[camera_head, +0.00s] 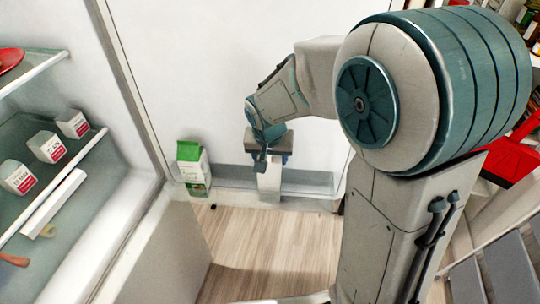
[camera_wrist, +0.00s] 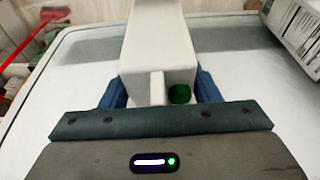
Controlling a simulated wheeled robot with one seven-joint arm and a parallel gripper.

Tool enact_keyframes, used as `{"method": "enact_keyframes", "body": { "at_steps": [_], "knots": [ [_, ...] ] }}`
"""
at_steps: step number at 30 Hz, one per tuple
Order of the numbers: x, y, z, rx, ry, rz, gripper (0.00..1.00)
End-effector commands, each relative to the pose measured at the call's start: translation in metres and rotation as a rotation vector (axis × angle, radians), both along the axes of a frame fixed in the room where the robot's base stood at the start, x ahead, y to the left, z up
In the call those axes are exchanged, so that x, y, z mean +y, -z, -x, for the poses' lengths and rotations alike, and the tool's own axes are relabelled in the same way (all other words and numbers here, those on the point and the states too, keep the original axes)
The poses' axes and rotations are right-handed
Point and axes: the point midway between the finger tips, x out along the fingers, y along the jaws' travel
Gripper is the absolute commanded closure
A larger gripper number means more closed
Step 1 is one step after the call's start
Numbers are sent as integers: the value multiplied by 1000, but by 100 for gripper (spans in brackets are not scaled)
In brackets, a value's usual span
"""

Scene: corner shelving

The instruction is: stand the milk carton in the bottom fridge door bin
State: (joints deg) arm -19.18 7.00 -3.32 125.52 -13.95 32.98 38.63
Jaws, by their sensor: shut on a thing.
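My gripper (camera_head: 268,156) is shut on the milk carton (camera_head: 269,181), a white carton that hangs below the fingers roughly upright. In the wrist view the carton (camera_wrist: 158,55) sits between the two blue fingers of my gripper (camera_wrist: 160,88), with a green cap at its near end. The bottom fridge door bin (camera_head: 308,184) is a grey trough low on the white door. The carton overlaps the bin in the head view. I cannot tell whether its base touches the bin floor.
A green and white carton (camera_head: 193,168) stands at the left end of the bin, apart from the held one. Fridge shelves at the left hold small white boxes (camera_head: 47,146). The bin looks clear to the right of the held carton.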

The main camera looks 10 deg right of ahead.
Motion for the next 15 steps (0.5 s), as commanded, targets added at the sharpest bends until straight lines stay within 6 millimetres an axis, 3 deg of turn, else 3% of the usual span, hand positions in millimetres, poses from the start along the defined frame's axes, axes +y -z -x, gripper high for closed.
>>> {"method": "enact_keyframes", "body": {
  "at_steps": [3, 4, 6, 15],
  "knots": [
    [0, 3, -1, -3, -1, -1, 100],
    [0, 3, 0, 0, 0, 0, 38],
    [0, 2, 0, 0, 0, 0, 22],
    [0, 1, 0, 0, 0, 0, 22]
  ]
}}
